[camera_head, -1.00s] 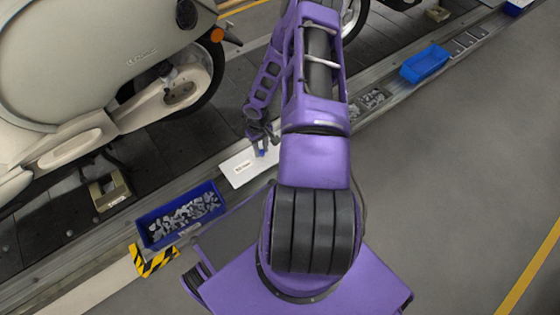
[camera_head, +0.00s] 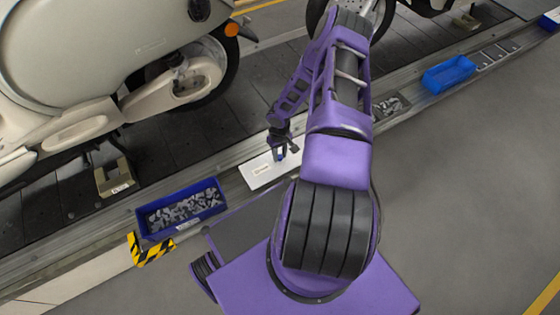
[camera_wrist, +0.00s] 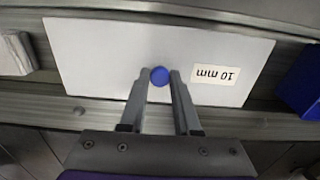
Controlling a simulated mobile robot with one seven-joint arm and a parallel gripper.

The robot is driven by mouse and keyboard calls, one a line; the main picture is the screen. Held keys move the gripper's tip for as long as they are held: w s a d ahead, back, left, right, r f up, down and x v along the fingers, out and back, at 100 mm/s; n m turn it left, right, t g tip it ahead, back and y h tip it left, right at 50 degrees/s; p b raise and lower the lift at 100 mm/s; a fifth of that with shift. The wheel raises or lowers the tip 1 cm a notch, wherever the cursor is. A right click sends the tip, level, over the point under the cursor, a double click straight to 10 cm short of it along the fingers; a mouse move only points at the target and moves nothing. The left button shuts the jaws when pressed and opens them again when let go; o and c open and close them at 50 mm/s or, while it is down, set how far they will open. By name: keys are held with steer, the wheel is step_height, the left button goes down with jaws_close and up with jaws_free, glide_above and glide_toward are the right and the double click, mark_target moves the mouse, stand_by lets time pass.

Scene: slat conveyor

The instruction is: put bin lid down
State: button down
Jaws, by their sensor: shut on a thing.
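The bin lid (camera_head: 258,178) is a flat white plate with a small blue knob and a label. In the wrist view the lid (camera_wrist: 105,65) fills the middle, and its label reads "10 mm" upside down. My gripper (camera_head: 280,155) is shut on the blue knob (camera_wrist: 159,76), with one finger on each side. The lid looks flat over the grey rail beside the conveyor. I cannot tell whether it touches what is beneath, and the lid hides that spot.
A blue bin (camera_head: 221,197) of metal parts stands left of the lid; another blue bin (camera_head: 448,73) is farther right along the rail. A cream scooter (camera_head: 90,70) stands on the dark slat conveyor (camera_head: 75,178). Grey floor (camera_head: 470,190) is clear at right.

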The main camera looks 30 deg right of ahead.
mark_target(280, 156)
steer(key=shift+f+b, duration=0.35)
steer(key=shift+f, duration=1.55)
steer(key=shift+f, duration=0.15)
steer(key=c, duration=0.6)
jaws_free()
step_height(280, 156, up, 12)
steer(key=shift+r+p, duration=0.15)
steer(key=shift+p, duration=1)
